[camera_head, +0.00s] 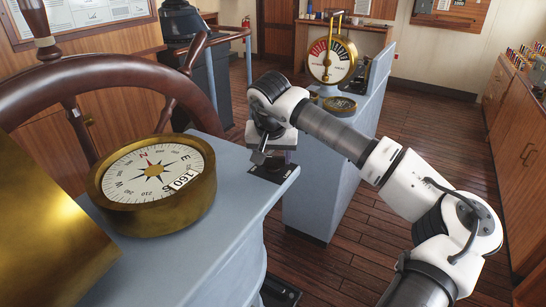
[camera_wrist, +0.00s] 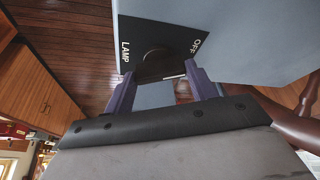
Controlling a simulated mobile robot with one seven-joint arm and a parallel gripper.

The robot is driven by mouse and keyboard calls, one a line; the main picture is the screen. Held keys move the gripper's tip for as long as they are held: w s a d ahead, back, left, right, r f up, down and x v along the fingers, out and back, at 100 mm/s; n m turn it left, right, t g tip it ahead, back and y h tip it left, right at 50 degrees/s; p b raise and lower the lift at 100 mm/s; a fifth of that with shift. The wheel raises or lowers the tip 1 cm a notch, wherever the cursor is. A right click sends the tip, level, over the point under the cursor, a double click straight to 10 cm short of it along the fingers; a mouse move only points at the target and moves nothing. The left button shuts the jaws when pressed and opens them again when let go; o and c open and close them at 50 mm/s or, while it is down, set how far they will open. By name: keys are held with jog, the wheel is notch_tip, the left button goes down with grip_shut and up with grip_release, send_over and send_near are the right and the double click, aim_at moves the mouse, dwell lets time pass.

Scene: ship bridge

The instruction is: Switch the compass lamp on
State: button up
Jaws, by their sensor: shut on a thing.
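The brass compass (camera_head: 150,185) with its white dial sits on the grey-blue stand at the left of the head view. The black lamp switch plate (camera_head: 287,176) is at the stand's right corner. In the wrist view the plate (camera_wrist: 143,38) reads LAMP on the left and OFF on the right, with a dark rounded switch (camera_wrist: 158,62) between the words. My gripper (camera_head: 264,156) is at the plate, and its two purple fingers (camera_wrist: 161,80) stand on either side of the switch, shut on it. My gripper partly hides the switch, and its exact setting is unclear.
A wooden steering wheel (camera_head: 200,50) stands behind the compass. A large brass surface (camera_head: 45,220) fills the near left. A telegraph (camera_head: 331,60) stands on another grey-blue pedestal behind my arm. Wooden cabinets (camera_head: 520,150) line the right, with open plank floor between.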

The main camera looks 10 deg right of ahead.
jog(key=shift+f+m+h+b, duration=0.1)
jog(key=shift+m+h+b, duration=0.3)
jog(key=shift+m+b, duration=0.7)
jog(key=m, duration=0.1)
jog(key=m+g+h+b, duration=0.1)
jog(key=m, duration=0.1)
jog(key=shift+w+a+m, duration=0.15)
jog(key=shift+a+m, duration=0.05)
jog(key=shift+m, duration=0.1)
jog(key=m+g, duration=0.1)
jog(key=m, duration=0.1)
jog(key=m+g+h, duration=0.1)
jog(key=m, duration=0.2)
jog(key=shift+w+r, duration=0.15)
jog(key=shift+r, duration=0.05)
jog(key=shift+m, duration=0.3)
jog(key=o, duration=1)
jog(key=b+v, duration=0.1)
jog(key=v, duration=1.2)
jog(key=shift+a+r+b, duration=0.25)
jog(key=shift+r+b, duration=0.05)
jog(key=shift+b, duration=0.1)
